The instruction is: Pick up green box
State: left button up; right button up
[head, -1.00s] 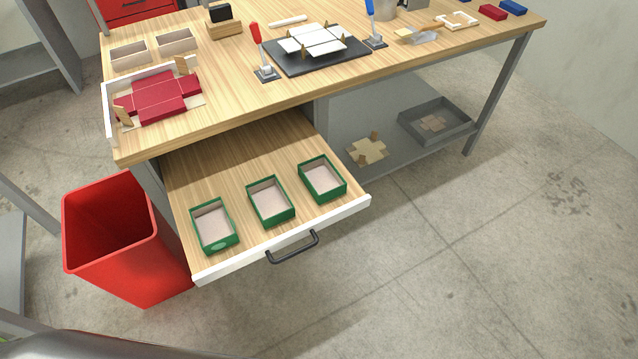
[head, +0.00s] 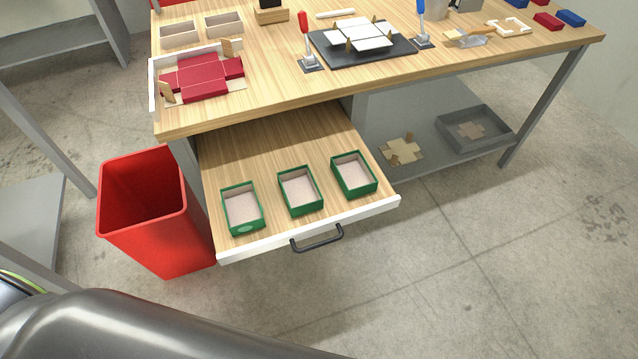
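Three open-topped green boxes with pale insides sit in a row in the pulled-out drawer (head: 225,165). The left green box (head: 242,226) has a lighter oval mark on its front. The middle green box (head: 301,205) and the right green box (head: 355,190) stand apart from it, all upright. One of my grey arm links fills the lower left of the head view, in front of the drawer. Neither of my grippers shows in the head view.
The drawer has a white front with a black handle (head: 317,240). The wooden tabletop (head: 290,95) above carries a red flat blank (head: 200,78), a black plate and tools. A red bin (head: 165,235) stands left of the drawer. The floor at right is clear.

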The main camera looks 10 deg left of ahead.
aim_at(242, 209)
jog(key=u, duration=1.05)
jog(key=i+l, duration=0.1)
jog(key=l+u, duration=0.05)
jog(key=l, duration=0.05)
